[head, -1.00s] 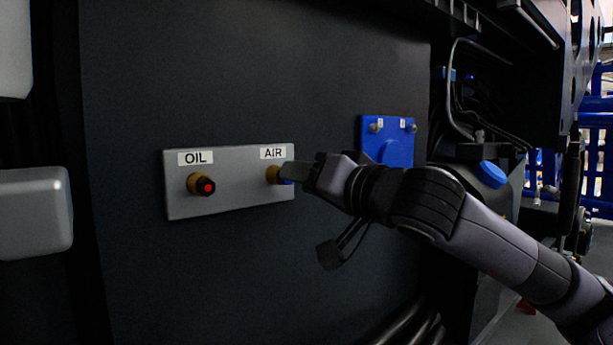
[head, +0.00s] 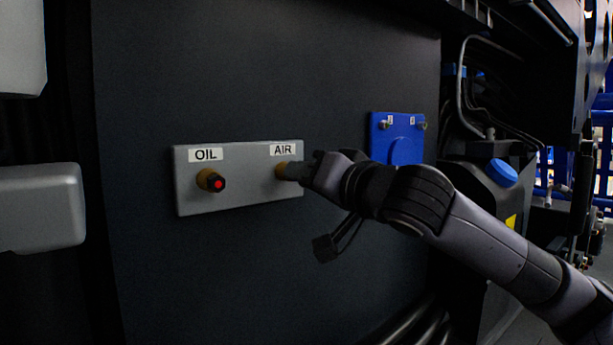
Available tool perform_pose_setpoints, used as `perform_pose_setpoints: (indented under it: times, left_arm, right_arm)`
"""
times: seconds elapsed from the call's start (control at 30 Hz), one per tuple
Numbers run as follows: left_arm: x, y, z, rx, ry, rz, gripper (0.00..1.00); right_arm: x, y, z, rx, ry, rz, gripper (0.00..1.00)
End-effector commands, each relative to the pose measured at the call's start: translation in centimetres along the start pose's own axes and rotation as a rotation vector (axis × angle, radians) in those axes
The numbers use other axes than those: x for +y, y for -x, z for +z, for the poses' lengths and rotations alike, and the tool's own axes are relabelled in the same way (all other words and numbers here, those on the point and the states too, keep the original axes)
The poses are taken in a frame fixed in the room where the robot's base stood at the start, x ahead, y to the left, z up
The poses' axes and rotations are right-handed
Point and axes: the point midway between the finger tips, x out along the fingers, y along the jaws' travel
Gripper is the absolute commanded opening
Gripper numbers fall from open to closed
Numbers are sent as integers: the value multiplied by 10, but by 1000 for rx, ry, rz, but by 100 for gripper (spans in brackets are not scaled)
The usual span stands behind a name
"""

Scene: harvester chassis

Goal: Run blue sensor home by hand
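A grey plate (head: 238,194) on a dark panel carries two brass ports. The left port (head: 205,180), labelled OIL, holds a dark sensor with a red end (head: 218,184). The right port (head: 281,170) is labelled AIR. My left gripper is out of view.
A blue plate (head: 405,150) with two small fittings is on the panel behind my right arm. A blue cap (head: 502,172), pipes and dark machine parts stand further right. The dark panel below the grey plate (head: 200,270) is clear.

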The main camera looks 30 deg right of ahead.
Motion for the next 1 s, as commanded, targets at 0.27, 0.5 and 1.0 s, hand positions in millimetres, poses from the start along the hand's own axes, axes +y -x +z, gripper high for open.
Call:
perform_pose_setpoints:
  times: [0.27, 0.5, 1.0]
  left_arm:
    - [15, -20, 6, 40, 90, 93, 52]
    - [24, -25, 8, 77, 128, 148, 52]
    - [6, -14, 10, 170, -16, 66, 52]
  right_arm:
    - [2, 0, 6, 1, -315, -5, 0]
    - [2, -1, 4, 0, -688, -4, 0]
    - [1, -2, 2, -3, -1391, -3, 0]
